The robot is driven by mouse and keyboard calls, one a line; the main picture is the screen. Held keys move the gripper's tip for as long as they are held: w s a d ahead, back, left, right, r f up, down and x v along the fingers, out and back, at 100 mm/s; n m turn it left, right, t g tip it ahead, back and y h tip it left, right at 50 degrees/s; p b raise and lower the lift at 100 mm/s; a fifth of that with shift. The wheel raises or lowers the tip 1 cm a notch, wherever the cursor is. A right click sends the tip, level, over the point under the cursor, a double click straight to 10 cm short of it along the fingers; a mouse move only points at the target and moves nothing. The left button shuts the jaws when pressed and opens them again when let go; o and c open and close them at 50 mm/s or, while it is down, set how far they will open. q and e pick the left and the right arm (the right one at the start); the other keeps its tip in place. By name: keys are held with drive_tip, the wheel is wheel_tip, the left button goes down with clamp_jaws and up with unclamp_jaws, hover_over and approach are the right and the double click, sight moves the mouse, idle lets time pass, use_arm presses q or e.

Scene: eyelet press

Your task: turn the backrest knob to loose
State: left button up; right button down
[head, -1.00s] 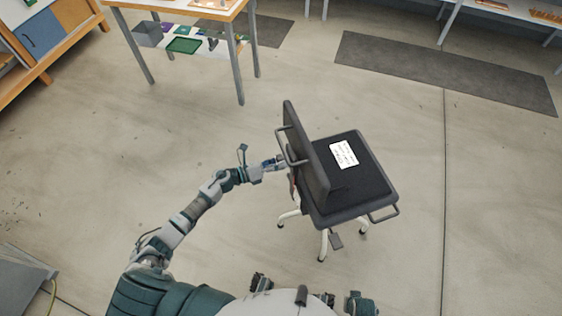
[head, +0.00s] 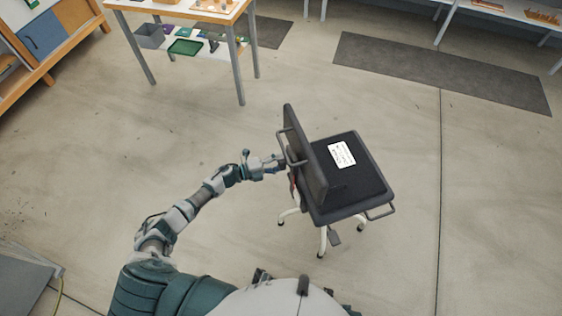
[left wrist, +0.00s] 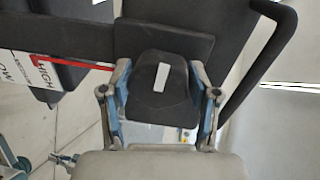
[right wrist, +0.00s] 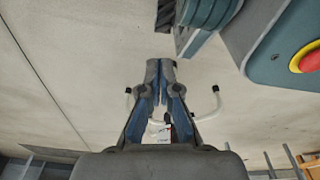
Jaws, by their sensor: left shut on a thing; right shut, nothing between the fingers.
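The black backrest knob (left wrist: 145,105), with a white mark on its face, sits at the back of the chair in the left wrist view. My left gripper (left wrist: 160,92) is shut on it, one finger on each side; the white mark is tilted slightly off upright. In the head view the left gripper (head: 277,163) is at the rear of the dark chair's backrest (head: 306,160), and the knob is hidden there. My right gripper (right wrist: 164,80) is shut and empty over bare floor in the right wrist view.
A handle bar (left wrist: 268,65) curves close to the right of the left gripper. A label reading HIGH and LOW (left wrist: 28,72) is at the left. A paper card (head: 341,154) lies on the chair seat (head: 362,180). A table (head: 185,14) stands at upper left; the floor around the chair is clear.

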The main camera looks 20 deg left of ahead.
use_arm(q)
drive_tip(key=n, duration=0.2)
drive_tip(key=shift+a+f+n+p, duration=0.15)
drive_tip(key=shift+a+n+p, duration=0.15)
drive_tip(key=shift+p, duration=0.05)
drive_tip(key=shift+f+n+g, duration=0.1)
drive_tip(key=shift+n+g, duration=0.2)
drive_tip(key=shift+n, duration=1.2)
use_arm(e)
drive_tip(key=shift+s+d+f, duration=0.2)
drive_tip(key=shift+s+f, duration=0.3)
drive_tip(key=shift+s, duration=0.3)
drive_tip(key=shift+s+d+f, duration=0.2)
drive_tip(key=shift+s+f, duration=0.25)
drive_tip(key=shift+s, duration=0.3)
use_arm(q)
drive_tip(key=shift+p, duration=0.3)
use_arm(e)
drive_tip(key=shift+s, duration=0.1)
use_arm(q)
drive_tip(key=o, duration=1.2)
drive_tip(key=shift+s, duration=0.1)
drive_tip(key=shift+c, duration=0.2)
drive_tip(key=shift+a, duration=0.1)
use_arm(e)
drive_tip(key=shift+a, duration=0.2)
drive_tip(key=shift+a+r, duration=0.1)
